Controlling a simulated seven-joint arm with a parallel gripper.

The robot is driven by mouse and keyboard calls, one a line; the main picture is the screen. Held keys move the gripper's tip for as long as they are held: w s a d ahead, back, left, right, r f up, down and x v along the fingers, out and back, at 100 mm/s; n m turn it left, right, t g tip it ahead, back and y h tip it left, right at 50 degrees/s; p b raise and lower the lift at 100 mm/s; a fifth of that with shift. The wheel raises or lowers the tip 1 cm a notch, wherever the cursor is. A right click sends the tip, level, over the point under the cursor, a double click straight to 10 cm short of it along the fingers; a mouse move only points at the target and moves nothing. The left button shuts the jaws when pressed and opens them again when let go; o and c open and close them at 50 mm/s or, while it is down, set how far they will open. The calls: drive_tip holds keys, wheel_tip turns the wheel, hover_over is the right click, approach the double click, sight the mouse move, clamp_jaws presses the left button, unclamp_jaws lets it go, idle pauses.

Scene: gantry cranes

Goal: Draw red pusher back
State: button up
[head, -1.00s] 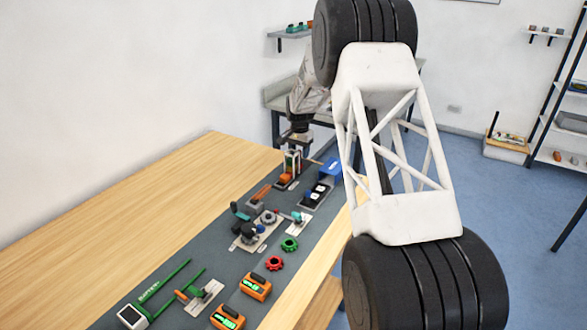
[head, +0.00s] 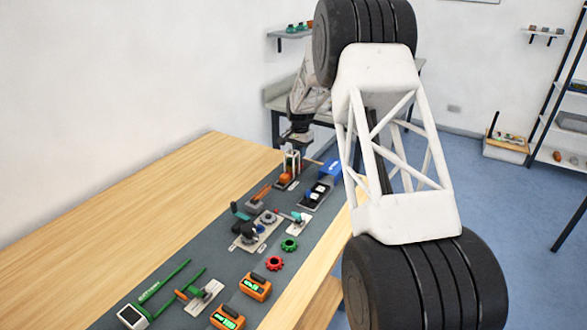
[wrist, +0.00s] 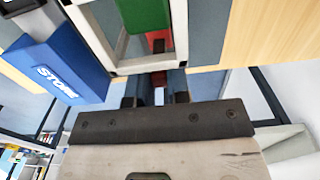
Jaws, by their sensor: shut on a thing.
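In the wrist view my gripper (wrist: 157,88) is at the end of a white rectangular frame. Its two dark fingers are close together with a narrow red piece, the red pusher (wrist: 158,96), between them. More red shows inside the frame, under a green block (wrist: 147,14). How far the pusher reaches into the frame is hidden. In the head view the end of my arm is beside the white upright frame (head: 292,160) at the far end of the grey mat. The fingers and pusher are too small to make out there.
A blue box marked "STORE" (wrist: 62,68) stands close beside the frame; it also shows in the head view (head: 331,168). A black tray (head: 317,194), gear parts and orange devices (head: 256,286) lie nearer along the mat. The wooden tabletop (head: 170,190) at left is clear.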

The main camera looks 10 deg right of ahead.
drive_tip(key=shift+w+d, duration=1.85)
drive_tip(key=o, duration=0.8)
wheel_tip(320, 180, up, 7)
idle(0.4)
